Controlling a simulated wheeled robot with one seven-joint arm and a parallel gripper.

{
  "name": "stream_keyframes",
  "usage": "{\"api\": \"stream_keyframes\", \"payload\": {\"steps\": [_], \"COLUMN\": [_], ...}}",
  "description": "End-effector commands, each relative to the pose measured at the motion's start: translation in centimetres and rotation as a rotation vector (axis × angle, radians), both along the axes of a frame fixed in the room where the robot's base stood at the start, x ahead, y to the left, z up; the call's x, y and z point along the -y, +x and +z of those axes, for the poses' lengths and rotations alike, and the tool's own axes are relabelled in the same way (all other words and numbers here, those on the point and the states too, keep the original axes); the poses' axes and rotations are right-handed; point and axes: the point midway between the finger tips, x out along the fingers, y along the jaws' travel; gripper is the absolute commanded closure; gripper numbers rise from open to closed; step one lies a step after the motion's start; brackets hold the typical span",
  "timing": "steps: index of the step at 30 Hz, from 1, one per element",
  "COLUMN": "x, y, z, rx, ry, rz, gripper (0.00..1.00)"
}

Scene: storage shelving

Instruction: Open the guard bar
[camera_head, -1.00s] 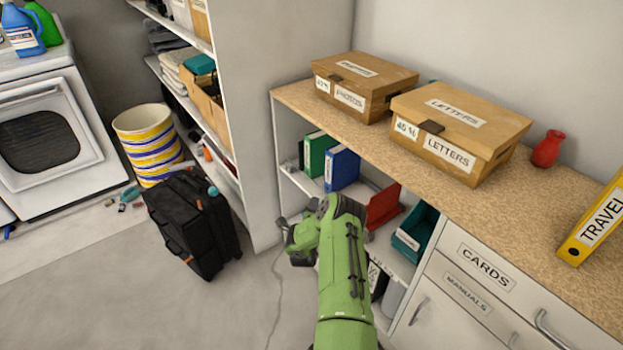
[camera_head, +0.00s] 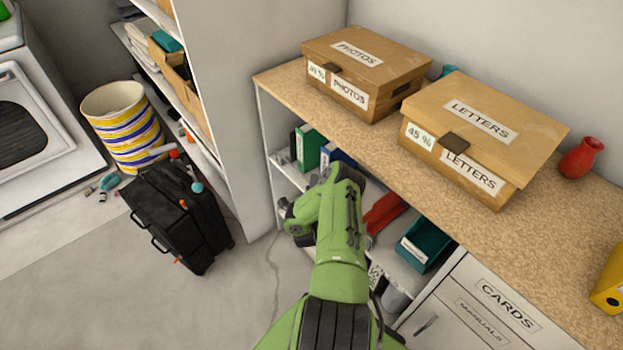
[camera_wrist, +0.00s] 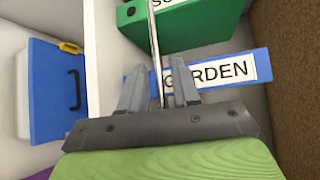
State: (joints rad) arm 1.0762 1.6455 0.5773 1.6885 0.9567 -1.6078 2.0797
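The guard bar (camera_wrist: 153,35) shows in the wrist view as a thin metal rod running from the top edge down between my fingers. My gripper (camera_wrist: 160,85) is open, with one finger on each side of the bar and small gaps visible. A blue binder labelled GARDEN (camera_wrist: 264,64) and a green binder (camera_wrist: 200,28) lie beyond the bar. In the head view my arm reaches into the open shelf under the counter; my gripper is mostly hidden there, and I cannot make out the bar.
The counter (camera_head: 375,142) overhangs the shelf and carries a PHOTOS box (camera_head: 350,100) and a LETTERS box (camera_head: 480,135). A red folder (camera_head: 383,212) and a teal bin (camera_head: 425,243) sit right of my arm. A black suitcase (camera_head: 175,215) stands on the floor at left.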

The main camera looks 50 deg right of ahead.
Motion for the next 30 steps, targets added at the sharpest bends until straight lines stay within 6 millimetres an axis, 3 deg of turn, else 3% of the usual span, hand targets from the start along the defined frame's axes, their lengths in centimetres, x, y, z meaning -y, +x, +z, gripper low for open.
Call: {"api": "stream_keyframes", "payload": {"steps": [4,10,20,30], "x": [0.0,0.0,-0.1,-1.3], "y": [0.0,0.0,0.0,0.3], "z": [0.0,0.0,0.0,-0.2], "rx": [0.0,0.0,-0.004,-0.044], "ry": [0.0,0.0,-0.015,-0.194], "rz": [0.0,0.0,-0.001,0.001], "gripper": [0.7,1.0,1.0,1.0]}}
